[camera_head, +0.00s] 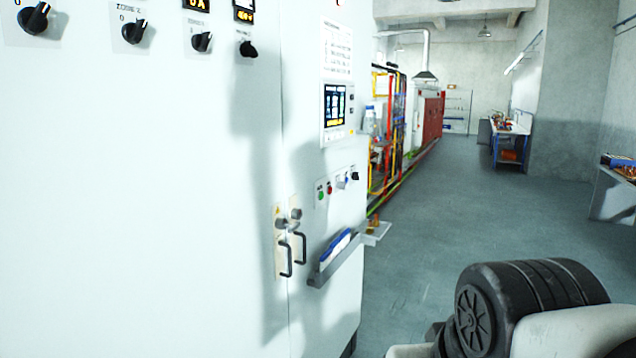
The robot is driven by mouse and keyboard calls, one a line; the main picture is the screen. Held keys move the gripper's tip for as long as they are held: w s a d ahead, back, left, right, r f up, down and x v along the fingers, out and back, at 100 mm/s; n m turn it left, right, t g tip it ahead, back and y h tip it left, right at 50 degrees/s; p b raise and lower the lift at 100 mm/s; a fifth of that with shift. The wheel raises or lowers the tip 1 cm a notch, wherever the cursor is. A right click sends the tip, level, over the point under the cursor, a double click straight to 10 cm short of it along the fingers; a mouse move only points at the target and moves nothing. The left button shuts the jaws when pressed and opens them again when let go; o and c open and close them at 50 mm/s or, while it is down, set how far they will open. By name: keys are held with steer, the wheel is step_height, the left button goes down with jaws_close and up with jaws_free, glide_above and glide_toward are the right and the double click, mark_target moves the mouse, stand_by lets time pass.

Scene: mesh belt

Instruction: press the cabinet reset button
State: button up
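The white cabinet (150,200) fills the left half of the head view. Its narrow right section has a small control panel (337,187) with a green button (321,195), a red button (329,188), a pale blue-white control (341,181) and a black knob (354,176). The labels are too small to read, so I cannot tell which one is the reset button. A lit screen (335,105) sits above the panel. My gripper is not in view; only a black and white part of my own arm shows at the lower right, apart from the cabinet.
Two black door handles (286,258) and a holder (335,262) with blue and white contents stick out below the panel. Black rotary knobs (134,32) line the cabinet top. Open grey floor (440,220) lies to the right; a blue-legged workbench (512,140) stands farther back.

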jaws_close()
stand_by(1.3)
